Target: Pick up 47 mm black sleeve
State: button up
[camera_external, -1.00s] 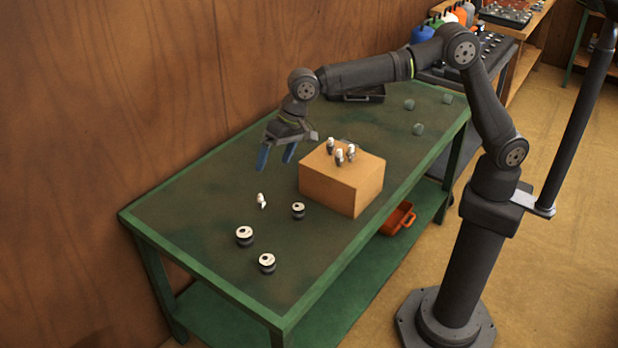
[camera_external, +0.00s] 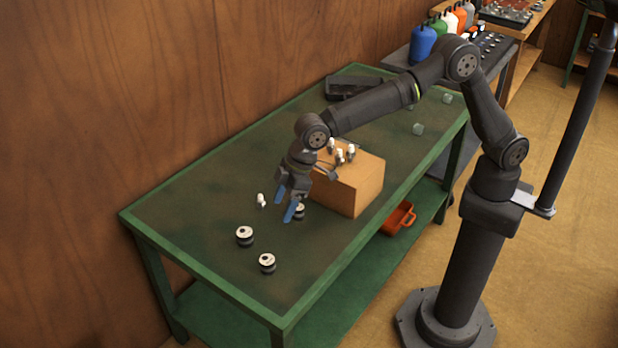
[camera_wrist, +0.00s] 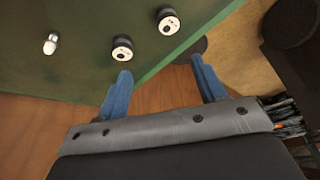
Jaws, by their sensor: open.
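Three short black sleeves with white tops stand upright on the green table: one at the left (camera_external: 244,237), one nearest the front (camera_external: 267,264), and a smaller-looking one (camera_external: 300,212) by the box. I cannot tell which is the 47 mm one. My gripper (camera_external: 283,213) has blue fingers, spread apart and empty. It hangs above the table beside the smaller-looking sleeve and partly covers it. In the wrist view, my gripper (camera_wrist: 161,66) points past two sleeves, one at the upper middle (camera_wrist: 122,48) and one to its right (camera_wrist: 168,22). The third is not seen there.
A cardboard-coloured box (camera_external: 350,187) with several small white-topped parts stands right of my gripper. A small white part (camera_external: 261,199) lies to the left; it also shows in the wrist view (camera_wrist: 51,44). A black tray (camera_external: 352,86) is at the back.

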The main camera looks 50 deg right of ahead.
jog(key=s+f+n, duration=0.1)
send_near(268, 259)
jog(key=shift+n, duration=0.3)
jog(key=x, duration=0.5)
jog(key=shift+w+d+f, duration=0.1)
jog(key=shift+w+f, duration=0.1)
jog(key=shift+w, duration=0.25)
jog(key=shift+s+x, duration=0.2)
jog(key=shift+x, duration=1.15)
jog(key=shift+s+x, duration=0.2)
jog(key=shift+x, duration=1.1)
jog(key=c, duration=1.4)
